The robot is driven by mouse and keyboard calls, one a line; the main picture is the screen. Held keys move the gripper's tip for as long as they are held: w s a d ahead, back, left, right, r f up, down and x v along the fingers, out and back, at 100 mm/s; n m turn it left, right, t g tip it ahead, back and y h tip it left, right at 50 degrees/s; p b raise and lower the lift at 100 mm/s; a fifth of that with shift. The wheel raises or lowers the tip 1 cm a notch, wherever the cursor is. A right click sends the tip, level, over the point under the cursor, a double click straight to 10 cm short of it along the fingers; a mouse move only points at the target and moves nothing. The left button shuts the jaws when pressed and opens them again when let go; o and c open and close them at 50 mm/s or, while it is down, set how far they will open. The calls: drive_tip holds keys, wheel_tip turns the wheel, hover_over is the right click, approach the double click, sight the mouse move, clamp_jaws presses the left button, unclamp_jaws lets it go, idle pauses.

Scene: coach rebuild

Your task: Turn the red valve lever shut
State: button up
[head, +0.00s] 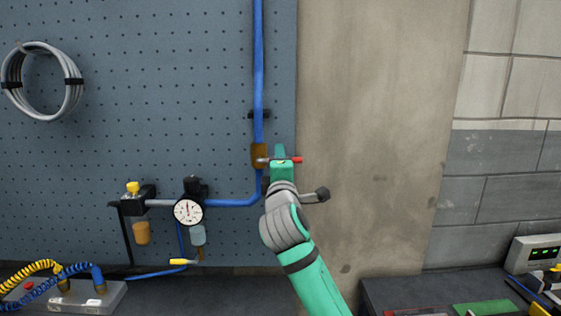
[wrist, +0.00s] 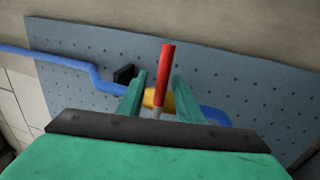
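The red valve lever (head: 297,160) sticks out to the right from a brass valve body (head: 258,154) on the vertical blue pipe, so it lies crosswise to the pipe. In the head view my gripper (head: 281,158) is at the lever and hides its middle; the red end shows past the fingers. In the wrist view the red lever (wrist: 166,75) stands between the two green fingers of my gripper (wrist: 157,82), with a gap on both sides, wider on the left. The gripper is open around the lever. The brass body also shows behind in the wrist view (wrist: 154,98).
A pressure gauge (head: 188,210) and a regulator sit on the blue pipe at lower left. A grey cable coil (head: 42,81) hangs on the pegboard (head: 150,100). Bare wall (head: 380,120) lies to the right. Benches with tools and hoses stand below.

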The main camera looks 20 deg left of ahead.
drive_tip(key=v, duration=1.1)
drive_tip(key=shift+w, duration=0.15)
idle(0.4)
